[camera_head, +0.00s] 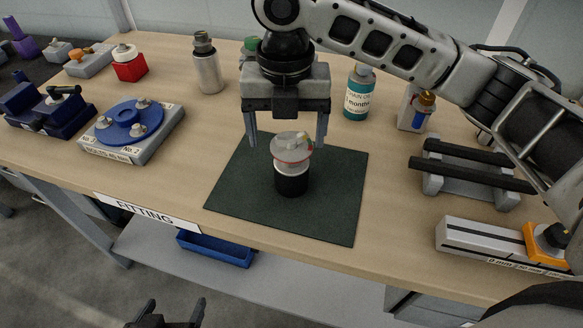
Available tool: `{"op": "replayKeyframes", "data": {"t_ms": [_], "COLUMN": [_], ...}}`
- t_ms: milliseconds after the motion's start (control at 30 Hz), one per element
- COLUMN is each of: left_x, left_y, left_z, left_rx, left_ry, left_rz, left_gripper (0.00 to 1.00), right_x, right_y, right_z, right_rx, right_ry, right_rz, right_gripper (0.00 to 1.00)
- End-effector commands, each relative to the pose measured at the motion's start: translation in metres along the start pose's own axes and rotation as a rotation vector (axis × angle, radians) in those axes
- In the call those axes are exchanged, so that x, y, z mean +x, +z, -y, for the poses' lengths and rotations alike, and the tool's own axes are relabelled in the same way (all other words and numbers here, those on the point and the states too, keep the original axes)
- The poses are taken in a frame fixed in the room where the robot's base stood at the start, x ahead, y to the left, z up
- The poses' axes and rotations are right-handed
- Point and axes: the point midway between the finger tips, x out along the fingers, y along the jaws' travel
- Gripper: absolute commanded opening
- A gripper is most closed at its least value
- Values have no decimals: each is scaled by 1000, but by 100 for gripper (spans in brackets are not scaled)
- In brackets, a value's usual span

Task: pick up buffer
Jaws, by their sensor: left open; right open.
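A short round part with a black base and a grey metal top with a red ring stands upright on a dark green mat (330,215); it seems to be the buffer (291,180). My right gripper (286,144) is open above it, pointing down. Its two fingers are to the left and right of the part's top, with gaps on both sides and nothing held. My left gripper (176,303) is open and empty at the bottom edge, low in front of the table and far from the part. Most of the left arm is out of view.
A blue round fixture (131,122) on a grey block is at the left. A silver bottle (207,68) and a teal bottle (358,97) stand behind the mat. A black-railed rack (470,170) and a striped block (490,245) are at the right. Bare wood surrounds the mat.

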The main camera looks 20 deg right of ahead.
Motion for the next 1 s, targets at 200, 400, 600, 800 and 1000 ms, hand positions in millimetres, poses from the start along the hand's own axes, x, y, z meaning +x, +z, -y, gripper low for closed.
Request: {"op": "replayKeyframes", "data": {"t_ms": [200, 400, 600, 800, 1000], "left_x": [0, 1, 2, 2, 2], "left_y": [-3, -5, -5, -5, -5], "left_z": [0, 0, 1, 1, 1], "left_rx": [2, 3, 4, 4, 3], "left_ry": [0, 0, -1, -1, -1], "left_rz": [-6, -12, -12, -12, -11], "left_gripper": [80, 80, 80, 80, 80], "right_x": [27, 50, 52, 52, 51], "right_y": [5, 6, 6, 6, 6], "right_z": [8, 8, 8, 8, 7], "right_rx": [3, -1, 0, 0, 0], "right_ry": [-3, 0, 0, 0, 2], "right_rz": [-4, -2, 0, 0, 2], "right_gripper": [81, 81, 81, 42, 15]}}
